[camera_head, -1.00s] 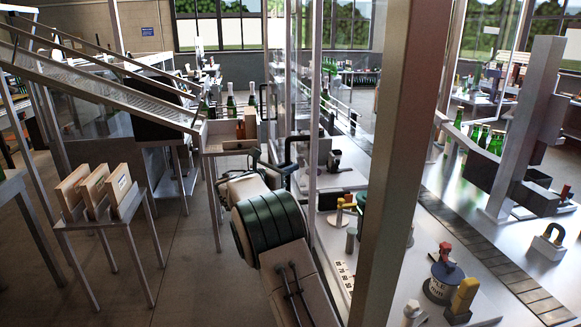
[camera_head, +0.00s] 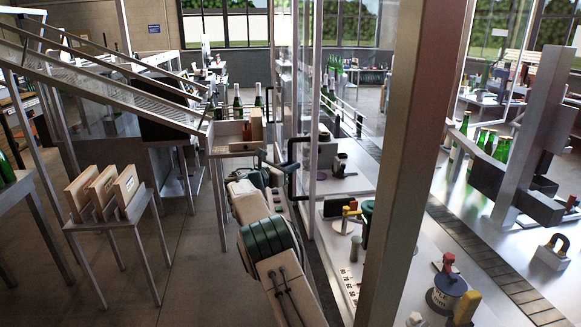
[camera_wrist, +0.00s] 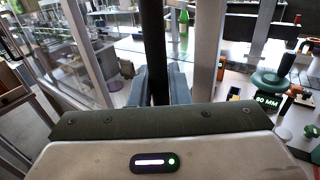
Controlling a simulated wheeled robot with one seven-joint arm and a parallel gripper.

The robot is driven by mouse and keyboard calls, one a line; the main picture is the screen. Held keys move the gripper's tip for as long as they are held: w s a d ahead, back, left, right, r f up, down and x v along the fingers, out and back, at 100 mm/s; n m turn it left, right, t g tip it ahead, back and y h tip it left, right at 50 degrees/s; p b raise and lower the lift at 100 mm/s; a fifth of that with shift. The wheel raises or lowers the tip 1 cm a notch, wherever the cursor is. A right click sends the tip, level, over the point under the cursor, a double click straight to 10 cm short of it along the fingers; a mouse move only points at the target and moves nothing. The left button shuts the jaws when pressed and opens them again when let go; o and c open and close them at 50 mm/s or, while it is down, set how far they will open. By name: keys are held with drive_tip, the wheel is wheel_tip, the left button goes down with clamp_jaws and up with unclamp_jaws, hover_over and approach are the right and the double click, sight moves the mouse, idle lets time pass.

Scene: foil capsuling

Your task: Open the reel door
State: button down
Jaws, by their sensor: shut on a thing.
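The reel door is a tall glass panel (camera_head: 298,90) in a metal frame, near the middle of the head view. Its black handle (camera_head: 291,182) is on the side facing my arm. My gripper (camera_head: 283,164) is at this handle, small and partly hidden by my arm in the head view. In the wrist view a dark upright bar (camera_wrist: 153,45) runs down between the grey fingers of my gripper (camera_wrist: 160,88), which are shut on it. The fingertips are partly hidden behind the gripper body. I cannot tell how far the door stands open.
A thick metal post (camera_head: 400,150) stands right of my arm. A stand with wooden boxes (camera_head: 102,192) and a sloping conveyor (camera_head: 110,72) are at the left. Floor is clear between.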

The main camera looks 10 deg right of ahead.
drive_tip(key=shift+a, duration=0.1)
drive_tip(key=c, duration=1.4)
unclamp_jaws()
drive_tip(key=shift+a, duration=0.1)
drive_tip(key=shift+c, duration=0.2)
drive_tip(key=b+v, duration=0.5)
drive_tip(key=v, duration=0.8)
drive_tip(key=shift+s+a, duration=0.25)
drive_tip(key=shift+a, duration=0.05)
drive_tip(key=shift+r, duration=0.1)
